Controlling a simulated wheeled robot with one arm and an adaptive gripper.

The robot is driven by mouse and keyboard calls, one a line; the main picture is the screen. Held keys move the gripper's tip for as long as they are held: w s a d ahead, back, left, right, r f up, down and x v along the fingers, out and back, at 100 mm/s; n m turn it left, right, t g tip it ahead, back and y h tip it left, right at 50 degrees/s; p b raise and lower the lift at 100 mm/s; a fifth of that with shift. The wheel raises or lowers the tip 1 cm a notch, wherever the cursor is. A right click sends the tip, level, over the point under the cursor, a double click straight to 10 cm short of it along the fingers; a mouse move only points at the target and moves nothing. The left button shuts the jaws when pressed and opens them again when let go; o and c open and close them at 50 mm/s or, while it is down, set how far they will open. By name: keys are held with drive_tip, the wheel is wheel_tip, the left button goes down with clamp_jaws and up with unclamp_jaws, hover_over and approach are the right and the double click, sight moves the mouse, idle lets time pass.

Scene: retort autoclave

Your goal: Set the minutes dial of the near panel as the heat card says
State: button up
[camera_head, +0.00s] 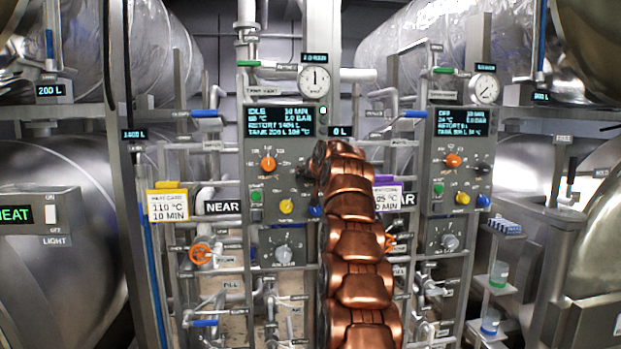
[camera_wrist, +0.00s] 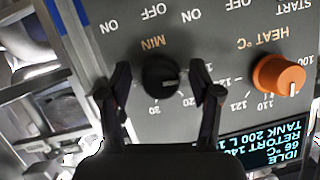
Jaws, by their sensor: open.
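The heat card (camera_head: 168,204), white with a yellow top, hangs left of the near panel (camera_head: 243,150) and reads 110 °C, 10 MIN. The black minutes dial (camera_wrist: 158,74), under the word MIN, is in the upside-down wrist view. Its pale pointer mark faces picture right; the small numbers around it are hard to read. My gripper (camera_wrist: 160,68) is open, one finger on each side of the dial, with visible gaps.
The orange heat knob (camera_wrist: 279,75) is beside the right finger in the wrist view. The near panel's screen (camera_head: 279,121) shows IDLE. A yellow knob (camera_head: 286,206) and a blue knob (camera_head: 315,211) sit lower. A similar panel (camera_head: 462,150) stands to the right.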

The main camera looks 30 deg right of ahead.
drive_tip(key=v, duration=1.1)
drive_tip(key=shift+s+a, duration=0.15)
drive_tip(key=shift+s, duration=0.1)
idle(0.3)
idle(0.4)
